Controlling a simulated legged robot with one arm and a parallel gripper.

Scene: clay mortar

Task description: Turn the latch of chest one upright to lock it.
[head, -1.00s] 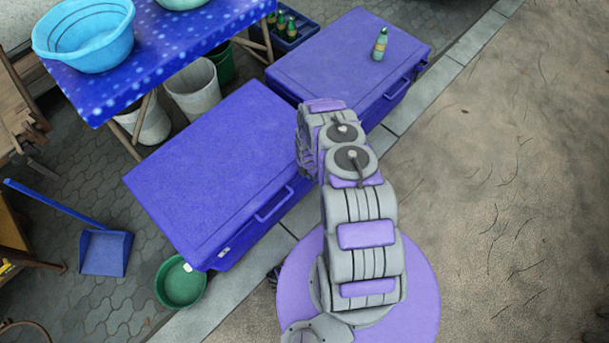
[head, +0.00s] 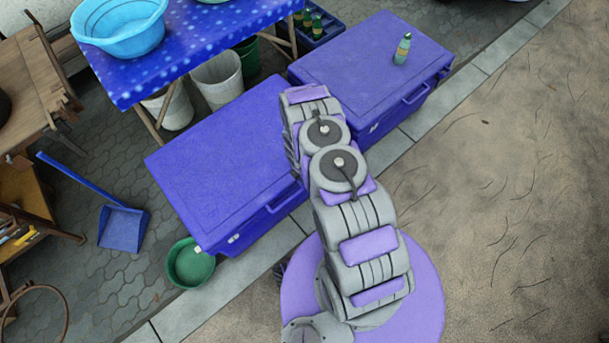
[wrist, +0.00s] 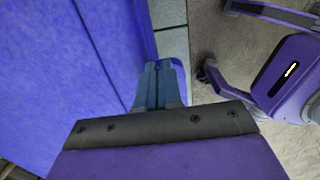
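Two blue closed chests stand side by side in the head view: a nearer one (head: 222,165) and a farther one (head: 365,60). I cannot tell which is chest one. The nearer chest's front has a handle (head: 285,200) and a small pale patch (head: 234,238); no latch can be made out clearly. My arm hides the nearer chest's far right corner, and my gripper is hidden there. In the wrist view, my gripper (wrist: 158,68) has its two blue-grey fingers together, beside the edge of a blue chest (wrist: 70,60). A blue part (wrist: 181,82) shows just right of the fingers; contact is unclear.
A green bottle (head: 403,48) stands on the farther chest. A green basin (head: 190,264) sits by the nearer chest's left end. A blue table (head: 200,50) with basins stands behind, with buckets below. Bare ground (head: 510,190) lies open at the right.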

